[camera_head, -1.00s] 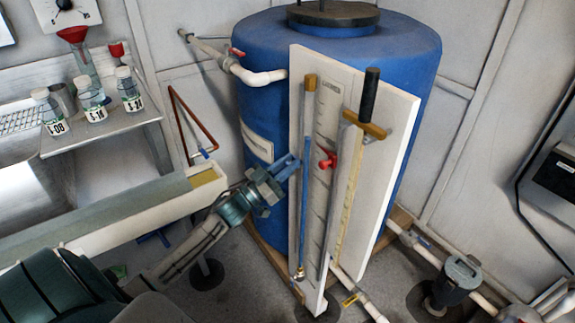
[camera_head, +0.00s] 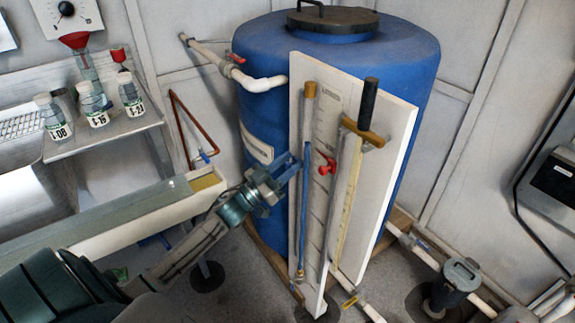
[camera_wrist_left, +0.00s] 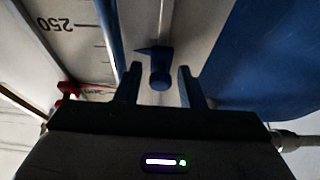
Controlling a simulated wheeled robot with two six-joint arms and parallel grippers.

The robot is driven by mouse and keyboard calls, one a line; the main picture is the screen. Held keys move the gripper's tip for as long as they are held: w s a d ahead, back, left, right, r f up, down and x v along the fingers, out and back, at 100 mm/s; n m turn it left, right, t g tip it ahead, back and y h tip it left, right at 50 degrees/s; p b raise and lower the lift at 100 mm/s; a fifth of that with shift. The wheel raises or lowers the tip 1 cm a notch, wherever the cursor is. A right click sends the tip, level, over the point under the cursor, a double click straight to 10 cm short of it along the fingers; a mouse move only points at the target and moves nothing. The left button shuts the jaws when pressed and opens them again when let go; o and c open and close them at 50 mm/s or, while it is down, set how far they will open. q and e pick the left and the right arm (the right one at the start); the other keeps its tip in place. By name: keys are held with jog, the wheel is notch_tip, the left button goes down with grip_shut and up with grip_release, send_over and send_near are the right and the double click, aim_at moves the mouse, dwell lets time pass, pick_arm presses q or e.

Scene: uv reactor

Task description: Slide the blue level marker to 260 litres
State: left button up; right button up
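My left gripper (camera_wrist_left: 160,84) is open, with one finger on each side of the knob and a visible gap on both sides. In the head view my left gripper (camera_head: 288,166) is at the left edge of the white gauge board (camera_head: 391,135), beside the sight tube (camera_head: 305,190) with its blue column; the marker cannot be made out there. The scale mark 250 (camera_wrist_left: 54,24) shows in the wrist view. My right gripper is not in view.
A red marker (camera_head: 326,163) sits right of the tube. A black-handled tool (camera_head: 369,100) hangs on the board. The blue tank (camera_head: 262,95) stands behind. A bench with labelled bottles (camera_head: 93,108) is at left.

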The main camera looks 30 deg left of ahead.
pick_arm(q)
jog(key=shift+s+a+f, duration=0.25)
jog(key=shift+s+f, duration=0.05)
jog(key=shift+s, duration=0.2)
jog(key=v, duration=0.9)
jog(key=shift+s+a+p, duration=0.15)
jog(key=shift+s+p, duration=0.15)
jog(key=shift+p, duration=0.05)
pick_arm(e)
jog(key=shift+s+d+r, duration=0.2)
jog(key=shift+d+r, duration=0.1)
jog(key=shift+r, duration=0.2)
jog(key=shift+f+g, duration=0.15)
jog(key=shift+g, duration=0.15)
